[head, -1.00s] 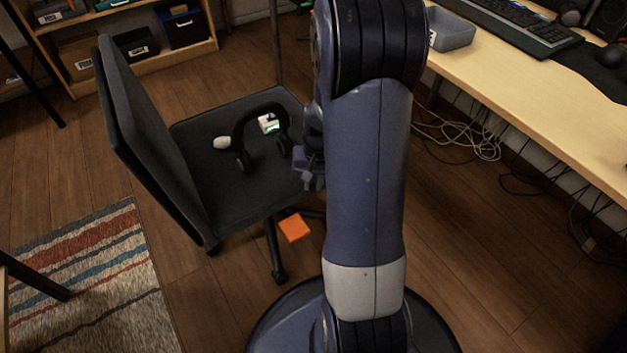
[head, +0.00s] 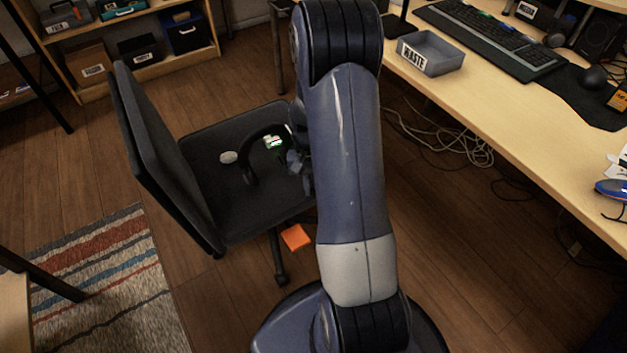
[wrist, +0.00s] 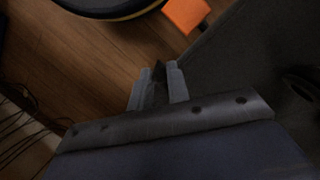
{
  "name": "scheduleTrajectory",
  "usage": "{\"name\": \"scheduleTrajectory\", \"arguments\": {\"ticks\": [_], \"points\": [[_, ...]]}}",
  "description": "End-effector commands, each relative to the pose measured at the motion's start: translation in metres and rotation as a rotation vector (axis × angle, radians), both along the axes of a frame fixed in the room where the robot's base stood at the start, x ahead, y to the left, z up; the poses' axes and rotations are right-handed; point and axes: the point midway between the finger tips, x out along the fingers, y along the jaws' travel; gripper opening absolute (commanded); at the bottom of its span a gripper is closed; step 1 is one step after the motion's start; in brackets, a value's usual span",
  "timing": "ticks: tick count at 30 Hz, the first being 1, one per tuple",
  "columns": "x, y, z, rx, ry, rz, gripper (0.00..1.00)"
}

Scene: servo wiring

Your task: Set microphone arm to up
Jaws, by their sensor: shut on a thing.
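A black headset (head: 248,167) stands on the chair seat with its band arched up. Its right side is hidden behind my arm and gripper. My gripper (head: 301,172) is at the headset's right side, partly covered by my arm. In the wrist view my gripper's fingers (wrist: 158,84) are closed on a thin dark piece (wrist: 159,70). It is probably the headset's microphone arm, but its shape and angle are too dark to make out.
The black chair (head: 160,160) has its backrest on the left. A whitish rounded object (head: 229,157) and a small green-and-white item (head: 274,142) are by the headset. An orange square (head: 296,237) lies on the floor. The desk (head: 520,125) with a waste tray (head: 432,54) is at right.

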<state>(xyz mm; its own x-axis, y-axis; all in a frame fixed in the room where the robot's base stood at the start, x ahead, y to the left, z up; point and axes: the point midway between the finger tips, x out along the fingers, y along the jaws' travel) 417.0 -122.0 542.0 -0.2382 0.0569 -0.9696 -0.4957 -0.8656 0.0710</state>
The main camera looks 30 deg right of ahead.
Motion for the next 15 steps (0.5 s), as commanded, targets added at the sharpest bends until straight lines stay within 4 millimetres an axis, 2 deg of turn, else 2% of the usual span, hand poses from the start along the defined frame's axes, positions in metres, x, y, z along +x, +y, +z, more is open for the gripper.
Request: {"name": "scheduleTrajectory", "arguments": {"ticks": [1,15], "points": [[0.002,0.0,0.012,-0.003,0.031,0.002,0.0],[0.015,0.001,0.044,-0.025,0.283,0.001,0.0]]}}
